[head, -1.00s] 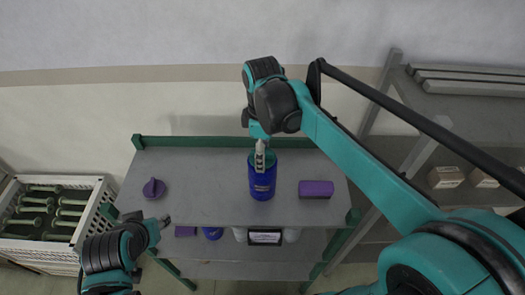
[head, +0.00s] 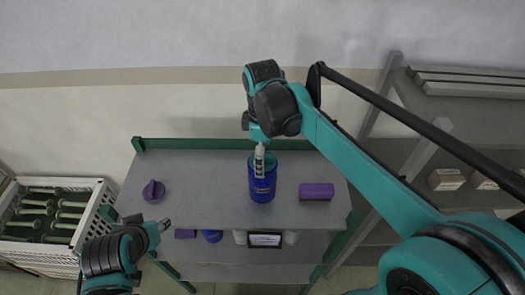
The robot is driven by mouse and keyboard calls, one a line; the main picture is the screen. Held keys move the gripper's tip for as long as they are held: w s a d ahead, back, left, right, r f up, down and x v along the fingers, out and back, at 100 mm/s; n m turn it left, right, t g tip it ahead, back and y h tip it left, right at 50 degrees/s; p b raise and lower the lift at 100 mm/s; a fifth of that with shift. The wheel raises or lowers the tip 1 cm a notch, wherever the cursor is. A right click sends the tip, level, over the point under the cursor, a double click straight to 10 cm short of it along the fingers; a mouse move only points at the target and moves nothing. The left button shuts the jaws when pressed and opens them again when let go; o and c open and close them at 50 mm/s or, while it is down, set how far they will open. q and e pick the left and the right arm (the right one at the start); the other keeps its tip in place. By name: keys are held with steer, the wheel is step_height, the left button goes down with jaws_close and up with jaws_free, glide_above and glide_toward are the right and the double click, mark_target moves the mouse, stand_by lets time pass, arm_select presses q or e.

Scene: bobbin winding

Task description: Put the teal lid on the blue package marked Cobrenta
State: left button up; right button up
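The blue package (head: 262,188) stands upright on the grey top shelf, near the middle; its pale marking is too small to read. The teal lid (head: 270,163) shows as teal at the top of the package, partly hidden by my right gripper; whether it sits fully level I cannot tell. My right gripper (head: 259,173) points down over the package's top with its fingers at the lid. They are seen edge-on, so their opening is unclear. My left gripper (head: 166,223) is by the shelf's front left edge, away from the package; its opening is too small to tell.
A purple round item (head: 153,190) sits left on the shelf (head: 205,180), and a purple box-like item (head: 316,191) lies right of the package. Lower down are a blue item (head: 212,236) and a dark framed sign (head: 265,240). A crate (head: 22,222) stands at far left.

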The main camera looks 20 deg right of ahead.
step_height(320, 180, up, 12)
stand_by(0.4)
